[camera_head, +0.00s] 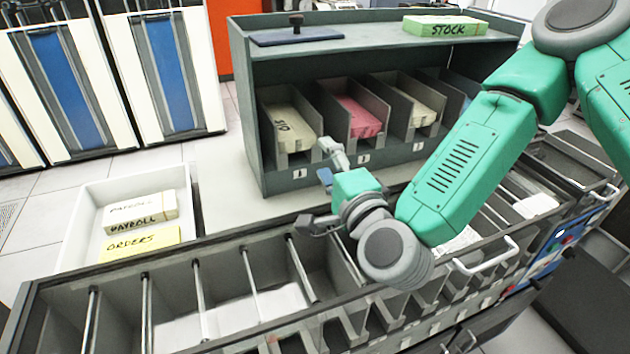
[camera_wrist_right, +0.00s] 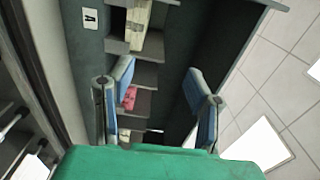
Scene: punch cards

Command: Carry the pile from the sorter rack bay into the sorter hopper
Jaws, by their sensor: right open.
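The grey sorter rack (camera_head: 247,120) has several bays with sloping trays. A cream pile (camera_head: 290,122) with black lettering lies in the left bay, a pink pile (camera_head: 358,117) in the middle one, and another cream pile (camera_head: 416,103) farther right. My right gripper (camera_head: 316,196) is open and empty in front of the rack's left bays, apart from the piles. In the right wrist view, its blue-padded fingers (camera_wrist_right: 157,100) are spread, with a cream pile (camera_wrist_right: 138,22) and the pink pile (camera_wrist_right: 129,97) beyond. I cannot tell which part is the sorter hopper. My left gripper is not in view.
The long grey sorter (camera_head: 130,265) with upright dividers spans the foreground. A white tray (camera_head: 88,200) at left holds marked card blocks. A green-edged STOCK block (camera_head: 445,27) and a dark plate (camera_head: 295,37) sit on the rack top. Bare light surface lies left of the rack.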

